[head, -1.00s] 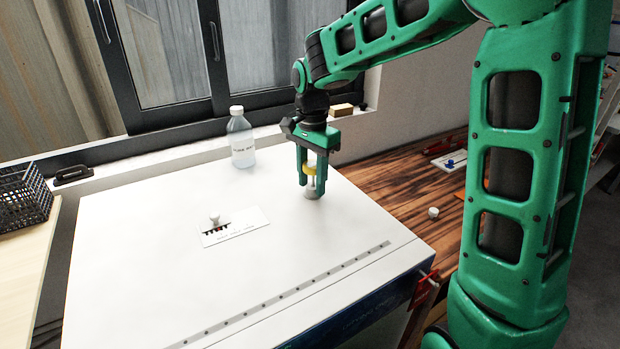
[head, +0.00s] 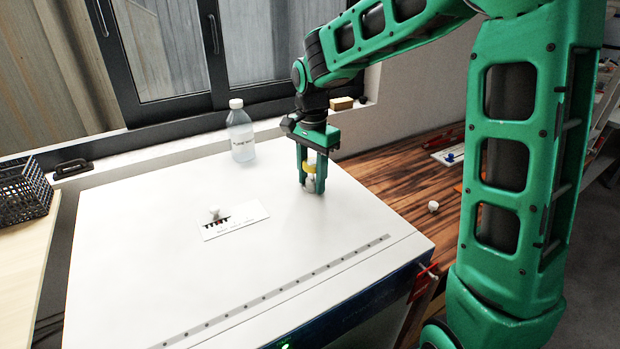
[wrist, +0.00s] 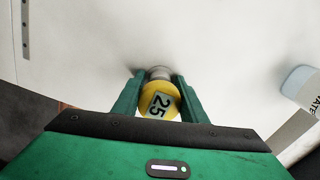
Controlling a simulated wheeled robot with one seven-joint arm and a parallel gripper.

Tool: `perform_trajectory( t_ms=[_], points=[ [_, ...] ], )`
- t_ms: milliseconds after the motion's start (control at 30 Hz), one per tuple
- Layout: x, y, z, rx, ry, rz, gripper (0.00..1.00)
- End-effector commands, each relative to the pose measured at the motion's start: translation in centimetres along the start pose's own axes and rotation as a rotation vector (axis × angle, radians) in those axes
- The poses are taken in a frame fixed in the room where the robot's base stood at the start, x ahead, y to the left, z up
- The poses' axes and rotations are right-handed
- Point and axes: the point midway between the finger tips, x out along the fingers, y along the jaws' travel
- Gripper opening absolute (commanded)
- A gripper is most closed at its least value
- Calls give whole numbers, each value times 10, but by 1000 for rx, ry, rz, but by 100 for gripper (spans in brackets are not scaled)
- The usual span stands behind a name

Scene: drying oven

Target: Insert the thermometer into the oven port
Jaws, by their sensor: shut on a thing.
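My gripper (head: 314,184) is shut on a yellow-topped piece marked "25", which I take to be the thermometer (head: 309,167). It is above the right rear part of the white oven's top (head: 130,250). In the wrist view, the thermometer's yellow head (wrist: 160,99) sits between the green fingers of my gripper (wrist: 158,88). A grey round fitting, likely the port (wrist: 158,73), shows right by the yellow head. The thermometer's stem is hidden. I cannot tell how deep it sits in the port.
A clear water bottle (head: 241,137) stands behind on the left. A white card with a small knobbed piece (head: 235,224) lies on the oven top. A black wire basket (head: 24,187) is at far left. A wooden bench (head: 400,175) with a small white knob (head: 433,206) is at right.

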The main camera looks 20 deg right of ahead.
Motion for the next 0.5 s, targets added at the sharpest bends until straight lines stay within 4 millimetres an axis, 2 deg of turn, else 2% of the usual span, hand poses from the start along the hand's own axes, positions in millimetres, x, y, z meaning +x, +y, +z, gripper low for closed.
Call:
perform_trajectory(
  t_ms=[500],
  points=[
    [-19,0,0,0,0,-1,17]
  ],
)
